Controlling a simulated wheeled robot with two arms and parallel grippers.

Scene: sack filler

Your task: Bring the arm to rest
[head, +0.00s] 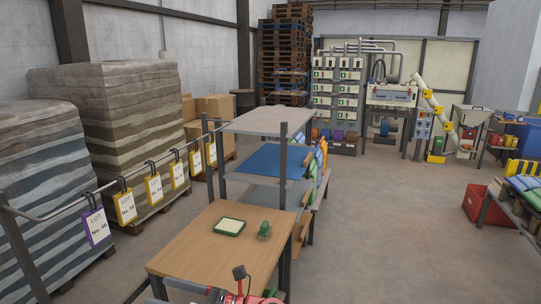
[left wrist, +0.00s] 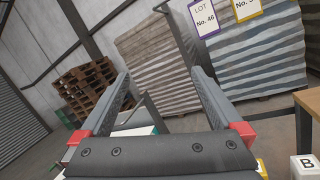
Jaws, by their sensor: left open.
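My left gripper (left wrist: 160,78) is open in the left wrist view, its two grey fingers spread with red blocks at their bases. Nothing is between the fingers. In the head view only red and dark parts of my left arm (head: 245,294) show at the bottom edge, by the near end of the wooden table (head: 190,252). The fingertips are hard to make out there. My right gripper is in neither view.
A green-rimmed tray (head: 229,227) and a small green object (head: 264,231) stand on the table. A rack with a blue shelf (head: 268,160) stands behind it. Wrapped pallet stacks (head: 110,120) and a railing with lot tags line the left. Open floor (head: 390,220) lies to the right.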

